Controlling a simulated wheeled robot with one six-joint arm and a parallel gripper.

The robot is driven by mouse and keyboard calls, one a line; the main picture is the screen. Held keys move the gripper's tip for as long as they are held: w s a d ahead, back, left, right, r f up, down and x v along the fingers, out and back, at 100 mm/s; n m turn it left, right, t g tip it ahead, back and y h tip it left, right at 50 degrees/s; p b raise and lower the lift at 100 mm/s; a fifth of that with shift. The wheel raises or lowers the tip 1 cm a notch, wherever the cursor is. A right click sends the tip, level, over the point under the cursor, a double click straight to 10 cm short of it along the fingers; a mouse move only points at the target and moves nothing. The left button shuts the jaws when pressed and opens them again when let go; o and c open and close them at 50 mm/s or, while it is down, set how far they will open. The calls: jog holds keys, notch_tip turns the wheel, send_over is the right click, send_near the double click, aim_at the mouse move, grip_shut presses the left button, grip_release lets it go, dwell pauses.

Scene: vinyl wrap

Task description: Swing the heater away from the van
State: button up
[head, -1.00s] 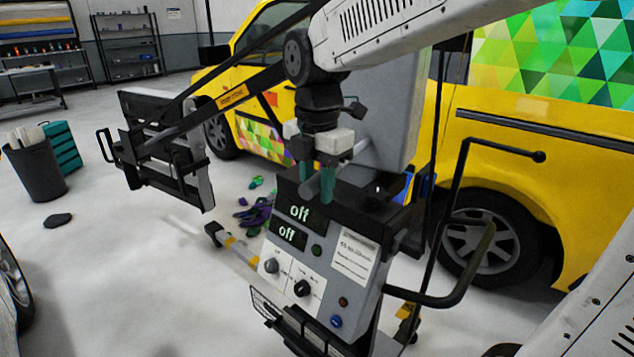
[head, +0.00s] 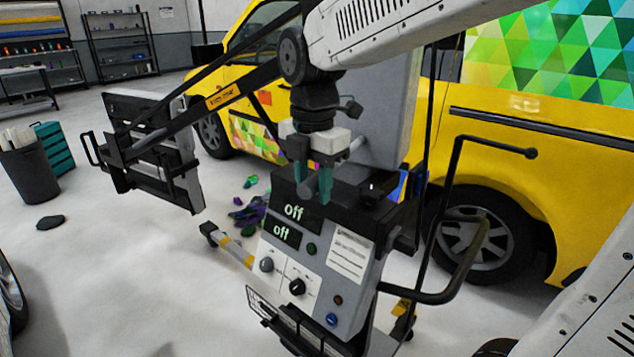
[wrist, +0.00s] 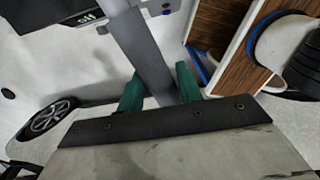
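The heater (head: 320,262) is a wheeled stand with a grey control box and two small displays reading "off". Its long boom reaches left to a dark, flat heater head (head: 172,150), which hangs out over the floor, left of the van's front. The yellow van (head: 545,190) stands behind the stand, its side partly wrapped in coloured triangles. My gripper (head: 312,184), with teal fingers, is at the top of the control box. In the wrist view the fingers (wrist: 160,92) sit close on either side of a grey bar (wrist: 140,45) of the heater, seemingly shut on it.
A dark bin (head: 28,172) and a teal drawer unit (head: 55,148) stand at the left. Coloured scraps (head: 250,208) lie on the floor behind the stand. A dark flat object (head: 50,222) lies on open floor at left. Another car's wheel shows at the left edge.

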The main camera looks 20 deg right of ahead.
jog(key=o, duration=0.4)
jog(key=shift+a, duration=0.1)
jog(key=shift+c, duration=0.2)
jog(key=shift+d+r, duration=0.2)
jog(key=shift+r, duration=4.85)
